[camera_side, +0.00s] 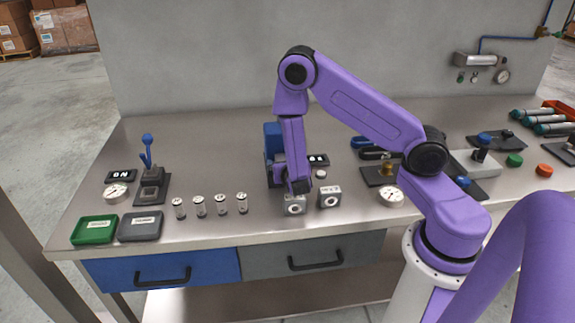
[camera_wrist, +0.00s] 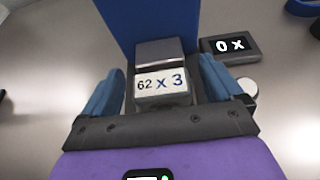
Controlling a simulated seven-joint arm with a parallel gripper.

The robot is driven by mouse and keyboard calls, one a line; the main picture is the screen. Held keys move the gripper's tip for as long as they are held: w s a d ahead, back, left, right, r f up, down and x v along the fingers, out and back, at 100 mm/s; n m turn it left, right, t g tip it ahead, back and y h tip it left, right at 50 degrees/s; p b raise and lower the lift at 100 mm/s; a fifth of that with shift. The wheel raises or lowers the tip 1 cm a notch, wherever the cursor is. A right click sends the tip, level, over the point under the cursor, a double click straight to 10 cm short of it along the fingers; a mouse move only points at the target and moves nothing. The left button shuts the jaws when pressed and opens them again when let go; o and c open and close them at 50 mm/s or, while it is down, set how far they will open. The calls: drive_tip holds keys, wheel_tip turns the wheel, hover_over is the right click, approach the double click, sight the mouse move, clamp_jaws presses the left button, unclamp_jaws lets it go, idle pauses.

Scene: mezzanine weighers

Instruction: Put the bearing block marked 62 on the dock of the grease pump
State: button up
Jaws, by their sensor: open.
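Two grey bearing blocks, each with a round bore in front, stand near the table's front edge: a left block (camera_side: 295,205) and a right block (camera_side: 330,197). My gripper (camera_side: 299,187) is low over the left one and hides part of it. In the wrist view my gripper (camera_wrist: 163,92) has its blue fingers apart. Behind is a grey box-shaped part (camera_wrist: 160,53) against a blue upright (camera_wrist: 150,18), apparently the grease pump (camera_side: 273,140). The dock is not clearly distinguishable.
A white round button (camera_wrist: 247,87) is beside my right finger. Several small cylinders (camera_side: 200,206) stand to the left, beyond them a green tray (camera_side: 76,240) and a grey tray (camera_side: 123,237).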

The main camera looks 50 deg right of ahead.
drive_tip(key=shift+r, duration=0.1)
drive_tip(key=shift+s+a+r, duration=0.15)
drive_tip(key=shift+a, duration=0.05)
drive_tip(key=s+a+r+m+g+y, duration=0.3)
drive_tip(key=s+a+r+m, duration=0.1)
drive_tip(key=s, duration=0.5)
drive_tip(key=s+a+r+m+g+y, duration=0.3)
drive_tip(key=s+a+r+m, duration=0.2)
drive_tip(key=s, duration=0.5)
drive_tip(key=s+a+r+m+g+y, duration=0.3)
drive_tip(key=s+a+r+m+y, duration=0.1)
drive_tip(key=s, duration=0.6)
drive_tip(key=a+r+m, duration=0.1)
drive_tip(key=a+r, duration=0.1)
drive_tip(key=shift+s+a, duration=0.2)
drive_tip(key=shift+a, duration=0.1)
